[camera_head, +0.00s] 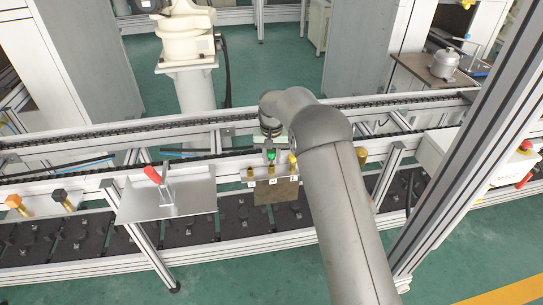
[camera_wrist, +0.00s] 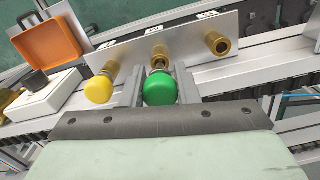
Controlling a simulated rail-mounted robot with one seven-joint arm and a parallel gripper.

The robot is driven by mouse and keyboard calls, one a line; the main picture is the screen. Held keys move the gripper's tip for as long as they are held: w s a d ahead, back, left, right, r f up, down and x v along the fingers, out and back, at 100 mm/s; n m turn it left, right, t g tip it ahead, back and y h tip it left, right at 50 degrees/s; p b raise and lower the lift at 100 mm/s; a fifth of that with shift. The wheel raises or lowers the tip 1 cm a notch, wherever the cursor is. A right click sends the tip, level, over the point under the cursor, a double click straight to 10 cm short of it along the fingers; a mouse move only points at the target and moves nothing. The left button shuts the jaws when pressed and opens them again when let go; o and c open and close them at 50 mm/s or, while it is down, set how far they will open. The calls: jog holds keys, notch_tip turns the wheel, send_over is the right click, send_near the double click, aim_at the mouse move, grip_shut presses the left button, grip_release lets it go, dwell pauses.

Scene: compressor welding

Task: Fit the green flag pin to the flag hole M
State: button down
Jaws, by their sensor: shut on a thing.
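The green flag pin (camera_head: 272,155) has a round green head. It also shows in the wrist view (camera_wrist: 160,88), held between the two fingers of my gripper (camera_wrist: 160,90), which is shut on it. The pin is in line with the middle brass flag hole (camera_wrist: 160,56) on a light plate (camera_wrist: 190,38); the hole's dark mouth partly shows behind the green head. I cannot tell whether the pin's tip is inside it. A yellow-headed pin (camera_wrist: 98,89) sits at the brass hole to the left. The brass hole (camera_wrist: 218,43) to the right is empty. The hole labels are too small to read surely.
Orange (camera_head: 15,202) and black (camera_head: 60,196) capped pieces are farther left. An orange box (camera_wrist: 52,45) shows in the wrist view. The conveyor (camera_head: 120,140) runs behind.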

jog(key=shift+f+b, duration=0.85)
jog(key=shift+f, duration=0.6)
jog(key=c, duration=1)
grip_release()
jog(key=shift+c, duration=0.2)
notch_tip(320, 180, up, 18)
jog(key=b, duration=0.2)
jog(key=shift+f, duration=0.25)
